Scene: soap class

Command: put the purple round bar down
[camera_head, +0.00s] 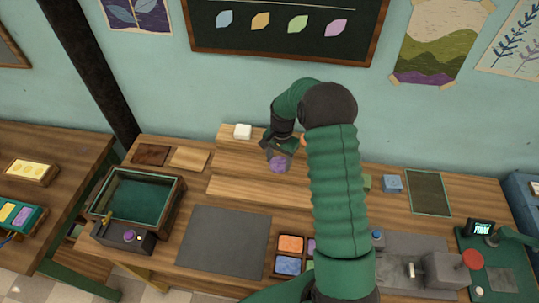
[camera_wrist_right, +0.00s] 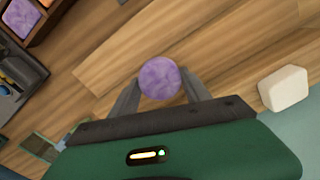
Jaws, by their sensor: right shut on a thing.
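The purple round bar (camera_head: 279,165) is between the fingers of my right gripper (camera_head: 278,156), over the stepped wooden rack (camera_head: 235,188) at the back of the table. In the right wrist view the purple round bar (camera_wrist_right: 159,78) sits between the two grey fingertips of my right gripper (camera_wrist_right: 161,82), which is shut on it. Wooden boards lie beneath it; I cannot tell whether the bar touches them. My left gripper is not in view.
A white bar (camera_head: 242,131) sits on the rack's back left; it also shows in the wrist view (camera_wrist_right: 284,89). A dark grey mat (camera_head: 225,241) and a divided tray of coloured bars (camera_head: 291,254) lie in front. A water basin (camera_head: 140,195) stands left.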

